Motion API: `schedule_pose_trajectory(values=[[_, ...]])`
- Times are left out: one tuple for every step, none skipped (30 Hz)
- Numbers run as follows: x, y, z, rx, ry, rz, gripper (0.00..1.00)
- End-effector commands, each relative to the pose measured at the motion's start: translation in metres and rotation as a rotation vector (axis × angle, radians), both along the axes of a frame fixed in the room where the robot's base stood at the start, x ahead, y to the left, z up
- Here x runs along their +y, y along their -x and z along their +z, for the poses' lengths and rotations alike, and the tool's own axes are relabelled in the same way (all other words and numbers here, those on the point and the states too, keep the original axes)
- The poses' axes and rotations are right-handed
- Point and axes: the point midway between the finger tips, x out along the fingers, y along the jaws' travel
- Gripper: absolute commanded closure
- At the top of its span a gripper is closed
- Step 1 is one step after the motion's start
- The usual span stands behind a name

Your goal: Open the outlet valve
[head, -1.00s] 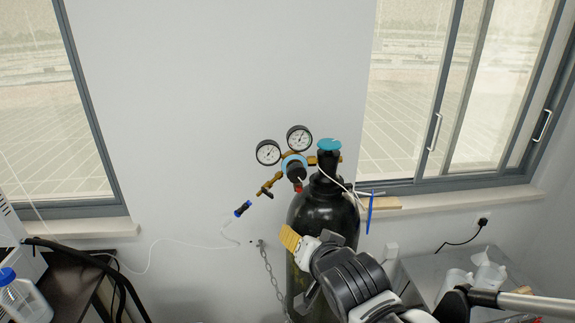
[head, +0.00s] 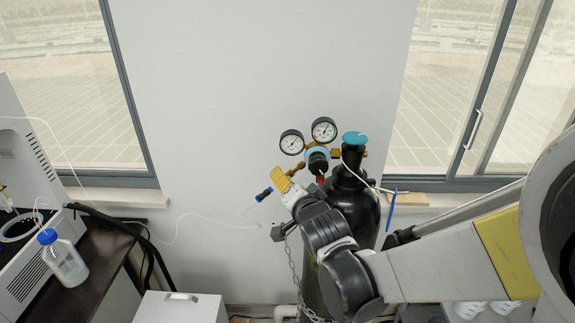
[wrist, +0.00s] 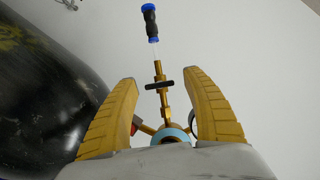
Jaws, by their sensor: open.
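The outlet valve, a small black cross handle (wrist: 160,86) on a brass stem, shows in the wrist view between my two yellow fingers. My gripper (wrist: 160,77) is open, one finger on each side of the stem, with no visible contact. In the head view my gripper (head: 281,180) is in front of the regulator's lower left and mostly hides the outlet valve. The regulator has two round gauges (head: 324,129) and a blue-ringed body (head: 317,155). It is mounted on a black gas cylinder (head: 358,200) with a teal top knob (head: 355,138).
A blue-and-black hose connector (head: 264,194) is left of my gripper, and also beyond the valve in the wrist view (wrist: 150,22). A chain (head: 293,265) hangs by the cylinder. A bench with a bottle (head: 63,259) stands at left. The wall left of the regulator is clear.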

Motion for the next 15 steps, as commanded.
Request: schedule_pose_trajectory(values=[[0.0006, -0.0030, -0.0011, 0.000, 0.000, 0.000, 0.42], [0.0008, -0.0040, -0.0013, 0.000, 0.000, 0.000, 0.42], [0.0010, -0.0050, -0.0014, 0.000, 0.000, 0.000, 0.42], [0.0011, -0.0054, -0.0015, 0.000, 0.000, 0.000, 0.42], [0.0011, -0.0057, -0.0016, 0.000, 0.000, 0.000, 0.42], [0.0011, -0.0057, -0.0016, 0.001, 0.000, -0.001, 0.42], [0.0011, -0.0056, -0.0015, 0.001, 0.000, -0.001, 0.42], [0.0011, -0.0055, -0.0014, 0.001, 0.000, -0.001, 0.42], [0.0011, -0.0054, -0.0014, 0.001, 0.000, -0.001, 0.42], [0.0010, -0.0054, -0.0015, 0.001, 0.000, -0.001, 0.42], [0.0010, -0.0053, -0.0015, 0.001, 0.000, -0.001, 0.47], [0.0010, -0.0053, -0.0015, 0.001, 0.000, -0.001, 0.59], [0.0010, -0.0053, -0.0015, 0.001, 0.000, -0.001, 0.68], [0.0010, -0.0053, -0.0015, 0.001, 0.000, -0.001, 0.78], [0.0010, -0.0052, -0.0014, 0.001, 0.000, -0.001, 0.90]])
